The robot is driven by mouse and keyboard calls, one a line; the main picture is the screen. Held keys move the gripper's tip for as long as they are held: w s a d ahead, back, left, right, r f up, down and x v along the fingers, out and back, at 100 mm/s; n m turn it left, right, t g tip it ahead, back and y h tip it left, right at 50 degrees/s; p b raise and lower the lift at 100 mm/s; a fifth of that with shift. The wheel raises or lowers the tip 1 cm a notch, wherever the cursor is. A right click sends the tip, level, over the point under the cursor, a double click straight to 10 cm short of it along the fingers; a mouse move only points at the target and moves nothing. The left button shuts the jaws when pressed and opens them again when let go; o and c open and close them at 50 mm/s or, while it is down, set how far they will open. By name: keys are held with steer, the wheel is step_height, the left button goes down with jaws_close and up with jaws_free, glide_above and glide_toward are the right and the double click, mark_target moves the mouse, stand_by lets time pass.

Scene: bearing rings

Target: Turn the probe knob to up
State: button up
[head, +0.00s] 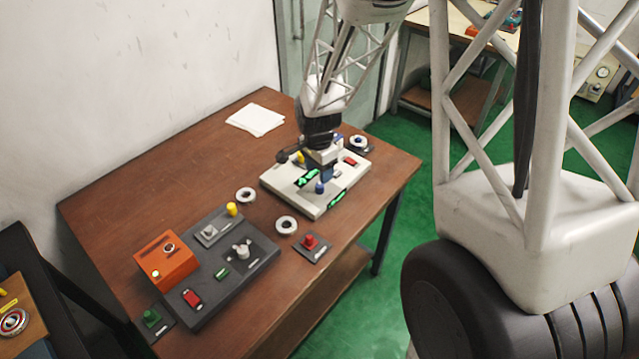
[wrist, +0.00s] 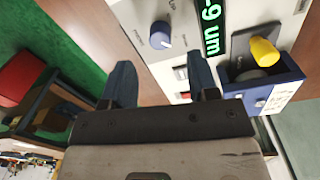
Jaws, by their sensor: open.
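A blue round knob (wrist: 161,35) sits on the white panel box (wrist: 150,12), with small dark lettering around it. The blue knob (head: 319,187) also shows near the front of the white box (head: 322,208) in the head view. My gripper (wrist: 161,75) is open and empty, its two blue fingers apart. In the wrist view the knob lies beyond the fingertips, between their lines. In the head view my gripper (head: 326,174) hangs over the box, close behind the knob.
A green display (wrist: 210,25) reading "-9 um" is beside the knob. White rings (head: 286,225), a red-knobbed plate (head: 311,244), a dark panel (head: 255,247) and an orange box (head: 165,258) are on the table.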

mark_target(319, 185)
steer(key=shift+s+f, duration=0.1)
steer(key=shift+f, duration=2.65)
steer(key=c, duration=0.9)
